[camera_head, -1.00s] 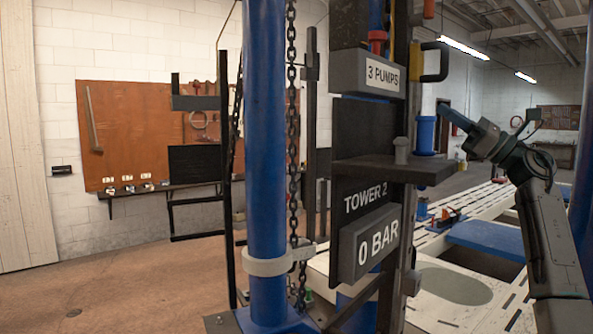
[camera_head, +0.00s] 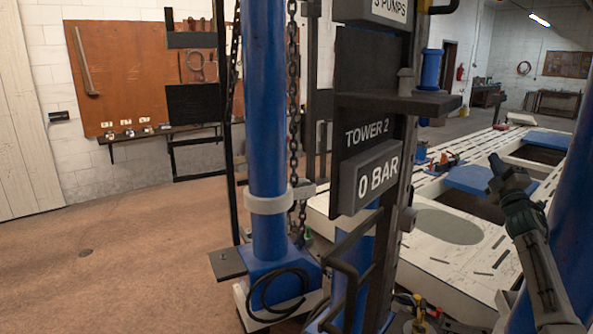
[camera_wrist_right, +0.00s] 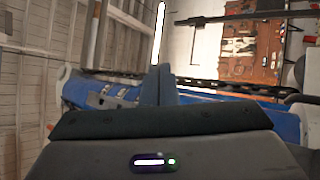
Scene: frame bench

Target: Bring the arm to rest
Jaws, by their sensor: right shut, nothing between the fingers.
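My right gripper (camera_head: 494,172) is at the right of the head view, in front of the white slotted bench. Its fingers are shut with nothing between them and point up and to the left. In the right wrist view the closed blue-grey fingers (camera_wrist_right: 158,86) stand up above the dark gripper body. The gripper is apart from the tower with the sign "TOWER 2" and its "0 BAR" plate (camera_head: 377,176). My left gripper is not in view.
A blue post (camera_head: 264,110) with a hanging chain (camera_head: 293,110) stands left of the tower. A second blue post (camera_head: 570,210) is at the right edge, close to my right arm. A white frame bench (camera_head: 330,207) lies behind. The floor at left is open.

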